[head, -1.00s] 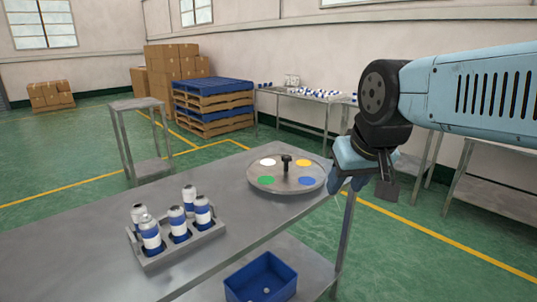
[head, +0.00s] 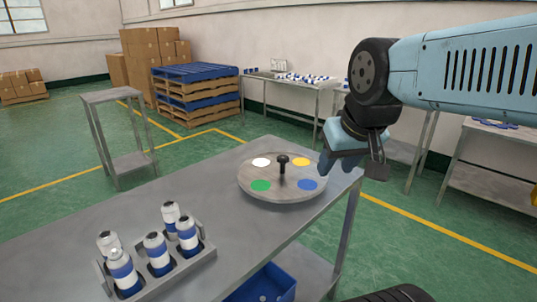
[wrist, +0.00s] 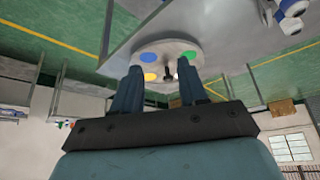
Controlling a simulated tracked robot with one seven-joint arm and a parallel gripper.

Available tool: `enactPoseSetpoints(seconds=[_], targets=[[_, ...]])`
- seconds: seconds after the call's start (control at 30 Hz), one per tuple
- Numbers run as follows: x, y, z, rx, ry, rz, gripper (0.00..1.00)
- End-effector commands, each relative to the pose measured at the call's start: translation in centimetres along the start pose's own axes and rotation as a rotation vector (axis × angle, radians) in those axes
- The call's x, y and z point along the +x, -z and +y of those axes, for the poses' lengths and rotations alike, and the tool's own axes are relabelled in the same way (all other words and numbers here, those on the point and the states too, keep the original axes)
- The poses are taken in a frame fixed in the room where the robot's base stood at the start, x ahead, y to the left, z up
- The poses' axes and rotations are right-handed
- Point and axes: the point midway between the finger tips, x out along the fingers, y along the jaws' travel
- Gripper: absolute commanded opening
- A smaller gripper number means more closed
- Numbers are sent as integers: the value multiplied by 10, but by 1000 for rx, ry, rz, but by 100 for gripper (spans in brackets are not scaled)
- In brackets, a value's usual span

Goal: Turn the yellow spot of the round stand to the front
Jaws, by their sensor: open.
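The round stand (head: 262,187) is a grey disc on the far right end of the metal table (head: 190,219). It has a black knob (head: 283,162) on a post in its middle. The yellow spot (head: 301,162) is at the back right, the white spot (head: 261,162) at the back left, the green spot (head: 261,186) at the front left and the blue spot (head: 307,184) at the front right. My gripper (head: 330,168) is beside the stand's right edge and looks empty. In the wrist view, the stand (wrist: 178,46) shows beyond my open fingers (wrist: 158,90).
A blue bin (head: 268,284) sits on the shelf below. The tabletop between rack and stand is clear.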

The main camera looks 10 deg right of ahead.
Motion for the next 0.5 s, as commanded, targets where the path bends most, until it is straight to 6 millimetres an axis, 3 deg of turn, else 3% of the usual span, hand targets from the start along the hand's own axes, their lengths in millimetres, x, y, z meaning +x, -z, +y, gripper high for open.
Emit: enactPoseSetpoints(seconds=[0.23, 0.5], targets=[[0, 0, 0, 0, 0, 0, 43], [11, 2, -4, 62, 35, -60, 67]])
